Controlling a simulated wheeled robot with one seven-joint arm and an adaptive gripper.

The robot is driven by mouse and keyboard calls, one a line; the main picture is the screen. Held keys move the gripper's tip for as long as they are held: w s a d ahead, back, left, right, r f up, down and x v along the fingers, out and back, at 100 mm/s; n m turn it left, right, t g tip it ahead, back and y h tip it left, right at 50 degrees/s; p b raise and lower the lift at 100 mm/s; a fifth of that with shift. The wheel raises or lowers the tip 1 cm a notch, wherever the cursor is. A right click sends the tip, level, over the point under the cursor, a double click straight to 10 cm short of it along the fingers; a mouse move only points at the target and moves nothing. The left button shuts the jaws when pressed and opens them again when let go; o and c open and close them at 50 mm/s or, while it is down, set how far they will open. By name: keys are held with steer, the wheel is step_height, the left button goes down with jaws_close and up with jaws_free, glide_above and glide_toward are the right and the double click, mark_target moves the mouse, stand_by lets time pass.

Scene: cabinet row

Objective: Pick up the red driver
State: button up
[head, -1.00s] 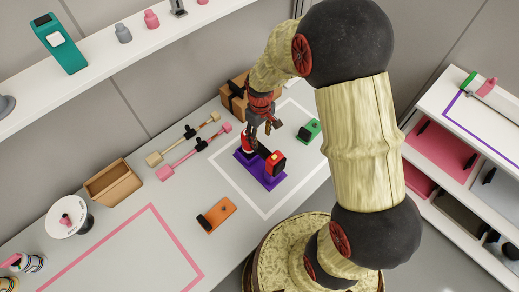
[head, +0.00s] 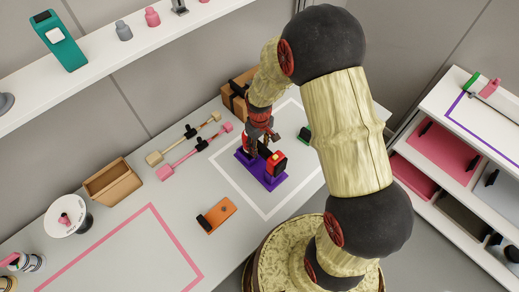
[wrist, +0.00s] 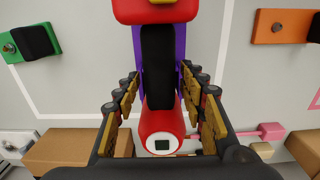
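The red driver (head: 278,163) lies in a purple holder (head: 268,182) inside the white outlined square on the counter. In the wrist view the driver (wrist: 160,122) shows a red body at the top, a black grip in the middle and a red end with a small dark screen. The purple holder (wrist: 138,55) shows on both sides of the grip. My gripper (head: 262,150) is over the driver in the head view and hides part of it. In the wrist view my gripper (wrist: 158,88) is open, with one finger on each side of the driver and gaps visible.
An orange block (head: 216,215) lies in front of the holder and a green block (head: 305,134) behind it to the right. A brown box (head: 236,92) stands behind my gripper. Pink and cream tools (head: 195,151) and an open wooden box (head: 112,182) are to the left.

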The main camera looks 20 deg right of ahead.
steer(key=c, duration=0.9)
steer(key=shift+r, duration=0.1)
steer(key=shift+c, duration=0.2)
steer(key=shift+w+r, duration=0.1)
steer(key=shift+r, duration=0.2)
steer(key=r, duration=0.3)
steer(key=shift+s+d+r+p, duration=0.1)
steer(key=shift+s+r+p, duration=0.15)
steer(key=shift+s+p, duration=0.15)
steer(key=s+r, duration=0.2)
steer(key=r, duration=0.1)
steer(key=s+r, duration=0.1)
steer(key=shift+s+d+r+p, duration=0.35)
steer(key=shift+s, duration=0.05)
steer(key=s+d+r, duration=0.1)
steer(key=s+r, duration=0.3)
steer(key=s, duration=0.5)
steer(key=shift+s+d+p, duration=0.2)
steer(key=shift+d+p, duration=0.1)
steer(key=shift+p, duration=0.1)
steer(key=shift+r, duration=0.1)
